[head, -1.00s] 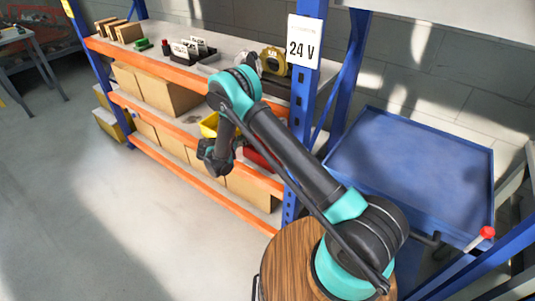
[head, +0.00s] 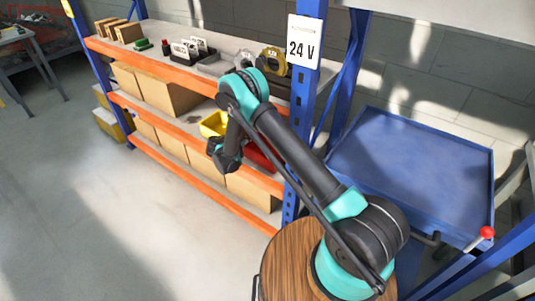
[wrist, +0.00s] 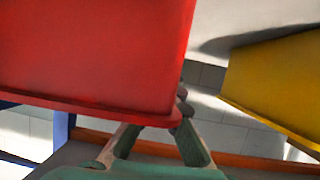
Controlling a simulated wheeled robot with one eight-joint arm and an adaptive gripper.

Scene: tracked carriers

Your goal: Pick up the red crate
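The red crate (head: 260,156) sits on the middle shelf, partly hidden behind my arm in the head view. In the wrist view the red crate (wrist: 95,50) is very close and fills the upper left, its rim running along its lower edge. My gripper (head: 222,158) is in front of the shelf, just left of the crate. In the wrist view the fingers of my gripper (wrist: 160,125) stand apart at the crate's rim. The left fingertip is hidden behind the crate; the right one shows by its right edge. Contact cannot be told.
A yellow crate (head: 213,124) stands just left of the red one; it also shows in the wrist view (wrist: 280,85). The orange shelf beam (head: 190,139) runs in front. A blue upright (head: 298,110) stands right. A blue tray cart (head: 415,165) is at the right.

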